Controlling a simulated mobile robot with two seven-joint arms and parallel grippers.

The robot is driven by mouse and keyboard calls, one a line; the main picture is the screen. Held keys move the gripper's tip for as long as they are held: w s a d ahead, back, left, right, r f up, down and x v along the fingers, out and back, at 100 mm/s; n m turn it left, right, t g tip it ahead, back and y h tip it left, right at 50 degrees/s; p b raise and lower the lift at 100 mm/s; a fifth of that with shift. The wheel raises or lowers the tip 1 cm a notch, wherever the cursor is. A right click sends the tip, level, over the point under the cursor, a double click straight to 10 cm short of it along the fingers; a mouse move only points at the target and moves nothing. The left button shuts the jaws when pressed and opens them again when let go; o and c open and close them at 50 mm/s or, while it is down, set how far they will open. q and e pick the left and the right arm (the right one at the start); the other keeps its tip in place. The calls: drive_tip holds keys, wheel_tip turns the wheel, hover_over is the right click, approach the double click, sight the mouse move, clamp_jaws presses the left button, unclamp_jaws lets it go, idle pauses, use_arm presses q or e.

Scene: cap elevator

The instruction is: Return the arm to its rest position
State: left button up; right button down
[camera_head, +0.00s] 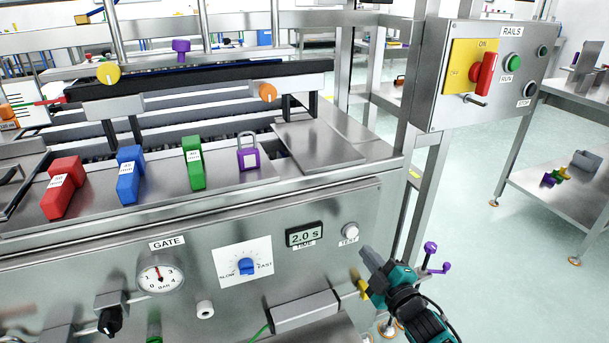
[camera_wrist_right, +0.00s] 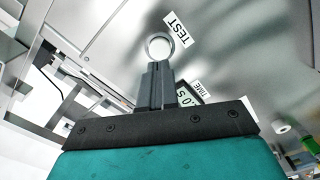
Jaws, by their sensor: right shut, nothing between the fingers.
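My right gripper (camera_head: 369,256) is in front of the steel machine panel (camera_head: 215,300), at its right end, just below the white TEST button (camera_head: 350,231). Its fingers are shut with nothing between them. In the right wrist view the shut fingers (camera_wrist_right: 157,72) point at the round TEST button (camera_wrist_right: 159,47), with a gap that I cannot judge. The TIME display (camera_head: 304,235) reading 2.0 s sits left of the button. My left gripper is not in view.
A control box labelled RAILS (camera_head: 490,75) with a red switch stands at the upper right. A purple padlock (camera_head: 248,155) and red, blue and green blocks stand on the machine's ledge. A steel box (camera_head: 305,311) juts out low, left of my right gripper.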

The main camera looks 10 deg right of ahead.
drive_tip(key=s+a+f+m+g, duration=0.2)
drive_tip(key=s+a+m, duration=0.1)
drive_tip(key=s, duration=0.4)
drive_tip(key=s+a+f+m+g+p, duration=0.1)
drive_tip(key=s+a+f+m+g, duration=0.1)
drive_tip(key=s, duration=0.6)
drive_tip(key=s+a+f+m+g, duration=0.2)
drive_tip(key=s+a+m+g, duration=0.1)
drive_tip(key=s+m, duration=0.3)
drive_tip(key=shift+s+a+f+p, duration=0.4)
drive_tip(key=shift+s+a, duration=0.2)
drive_tip(key=shift+s, duration=0.1)
drive_tip(key=shift+h, duration=0.3)
idle(4.9)
